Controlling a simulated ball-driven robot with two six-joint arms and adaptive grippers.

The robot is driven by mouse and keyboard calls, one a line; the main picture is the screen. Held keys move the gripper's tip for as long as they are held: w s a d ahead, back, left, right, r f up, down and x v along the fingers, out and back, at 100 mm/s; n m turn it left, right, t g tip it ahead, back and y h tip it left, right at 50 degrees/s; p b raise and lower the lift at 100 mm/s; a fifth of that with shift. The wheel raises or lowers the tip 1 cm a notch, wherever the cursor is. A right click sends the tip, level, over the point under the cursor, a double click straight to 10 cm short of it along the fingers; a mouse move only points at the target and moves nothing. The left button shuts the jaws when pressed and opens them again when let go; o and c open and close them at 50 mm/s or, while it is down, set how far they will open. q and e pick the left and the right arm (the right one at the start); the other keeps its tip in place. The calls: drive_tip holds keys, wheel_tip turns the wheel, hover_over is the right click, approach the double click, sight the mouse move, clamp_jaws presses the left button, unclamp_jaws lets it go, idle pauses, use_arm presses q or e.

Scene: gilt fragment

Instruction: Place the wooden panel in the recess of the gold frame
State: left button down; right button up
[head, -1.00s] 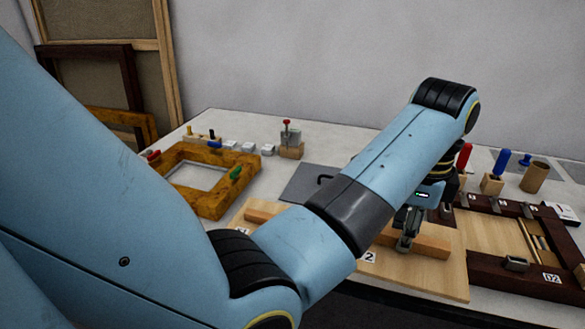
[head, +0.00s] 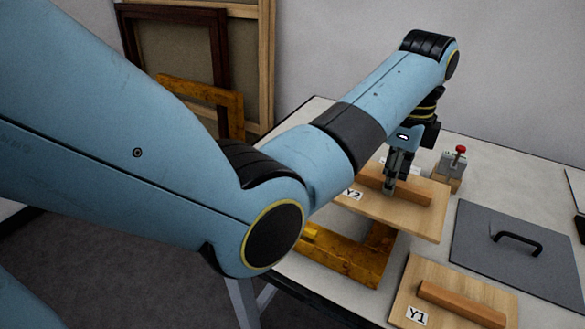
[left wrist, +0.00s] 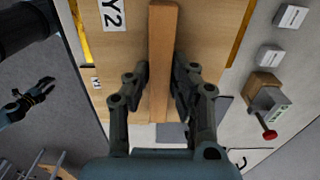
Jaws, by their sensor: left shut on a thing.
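My left gripper (head: 392,186) is shut on the wooden handle bar (head: 415,195) of the wooden panel marked Y2 (head: 425,222). The panel is over the gold frame (head: 345,255), and the frame's near part shows beyond the panel's front edge. In the left wrist view, the left gripper (left wrist: 160,75) has one finger on each side of the bar, and gold strips of the frame (left wrist: 240,40) show past both sides of the panel (left wrist: 205,35). What looks like my right gripper (left wrist: 42,92) shows small in the left wrist view.
A second panel marked Y1 (head: 435,278) lies at the table's front edge. A grey plate with a black handle (head: 490,235) lies to the right. A block with a red knob (head: 452,165) stands behind.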

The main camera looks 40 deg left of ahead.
use_arm(q)
drive_tip(key=shift+w+a+r, duration=0.3)
drive_tip(key=shift+a+r, duration=0.05)
drive_tip(key=shift+a, duration=0.4)
drive_tip(key=a+f, duration=0.1)
drive_tip(key=s+a+f+p, duration=0.1)
drive_tip(key=a, duration=0.1)
drive_tip(key=s+a+f, duration=0.1)
drive_tip(key=a, duration=0.1)
drive_tip(key=shift+p, duration=0.3)
drive_tip(key=a+f, duration=0.1)
drive_tip(key=a, duration=0.1)
drive_tip(key=s+a+f, duration=0.1)
drive_tip(key=a+f, duration=0.1)
drive_tip(key=shift+s+a+p, duration=0.2)
drive_tip(key=shift+p, duration=0.2)
drive_tip(key=shift+a+f, duration=0.15)
drive_tip(key=shift+f, duration=0.05)
drive_tip(key=shift+s+f, duration=0.1)
drive_tip(key=shift+f, duration=0.25)
wheel_tip(320, 180, down, 3)
drive_tip(key=shift+f, duration=0.3)
use_arm(e)
drive_tip(key=shift+s+d+r, duration=0.1)
drive_tip(key=shift+d+r, duration=0.05)
drive_tip(key=shift+r, duration=0.45)
drive_tip(key=shift+d+r, duration=0.15)
drive_tip(key=shift+r, duration=0.4)
